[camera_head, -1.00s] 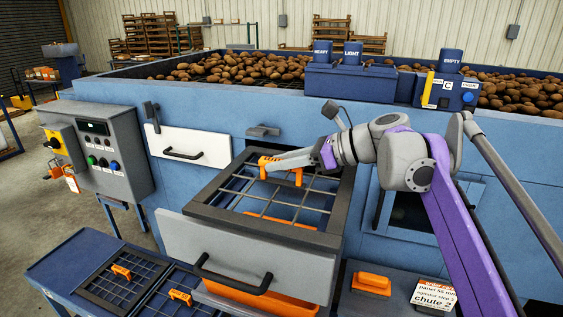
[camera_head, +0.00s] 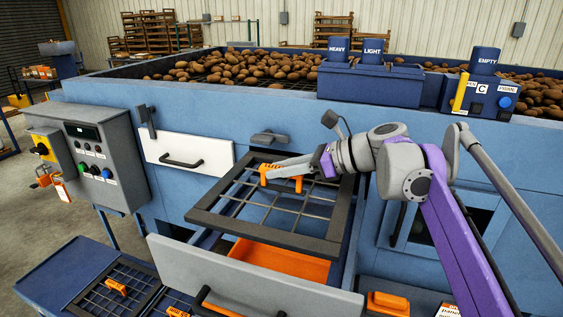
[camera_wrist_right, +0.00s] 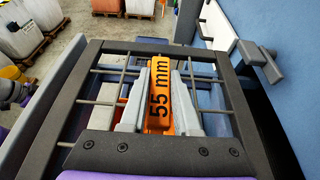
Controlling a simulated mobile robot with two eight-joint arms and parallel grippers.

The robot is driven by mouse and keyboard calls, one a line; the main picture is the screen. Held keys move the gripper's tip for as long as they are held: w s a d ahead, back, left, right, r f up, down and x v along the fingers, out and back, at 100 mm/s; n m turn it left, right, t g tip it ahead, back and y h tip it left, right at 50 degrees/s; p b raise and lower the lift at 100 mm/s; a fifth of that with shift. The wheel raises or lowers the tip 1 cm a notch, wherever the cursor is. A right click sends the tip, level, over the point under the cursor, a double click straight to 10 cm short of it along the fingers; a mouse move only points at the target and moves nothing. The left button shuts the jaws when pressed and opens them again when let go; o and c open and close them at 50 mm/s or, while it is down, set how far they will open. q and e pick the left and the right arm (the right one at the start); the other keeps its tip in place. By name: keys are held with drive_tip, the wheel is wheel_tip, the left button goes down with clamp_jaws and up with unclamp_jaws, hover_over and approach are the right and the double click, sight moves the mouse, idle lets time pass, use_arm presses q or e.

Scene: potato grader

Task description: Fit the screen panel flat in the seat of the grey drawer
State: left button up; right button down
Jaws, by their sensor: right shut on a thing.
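The screen panel (camera_head: 262,237) is a dark square frame with a wire grid and an orange handle (camera_head: 283,184). My right gripper (camera_head: 284,172) is shut on that handle, which reads "55 mm" in the right wrist view (camera_wrist_right: 159,110). The grey drawer (camera_head: 245,275) is pulled out below, with an orange tray (camera_head: 285,263) inside. The panel is above the drawer, with a gap at its front showing the tray. The drawer's seat is mostly hidden. My left gripper is not in view.
A shut white drawer (camera_head: 188,150) is to the left. Other screen panels (camera_head: 112,290) with orange handles lie on a blue bench (camera_head: 62,268) at the lower left. An orange block (camera_head: 388,303) is at the lower right. The blue machine wall rises behind the drawer.

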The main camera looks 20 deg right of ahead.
sight(281, 188)
wheel_tip(281, 188, down, 5)
drive_tip(key=shift+r+b, duration=0.1)
drive_tip(key=shift+b, duration=1)
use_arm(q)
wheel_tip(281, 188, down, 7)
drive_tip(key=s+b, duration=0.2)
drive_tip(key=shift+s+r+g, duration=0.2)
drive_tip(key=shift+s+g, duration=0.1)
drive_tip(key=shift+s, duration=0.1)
use_arm(e)
drive_tip(key=shift+f, duration=2.25)
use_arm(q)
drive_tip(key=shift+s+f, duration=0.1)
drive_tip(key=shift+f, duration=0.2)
use_arm(e)
drive_tip(key=shift+f, duration=0.5)
drive_tip(key=c, duration=0.6)
unclamp_jaws()
drive_tip(key=shift+o, duration=0.2)
drive_tip(key=shift+f, duration=0.1)
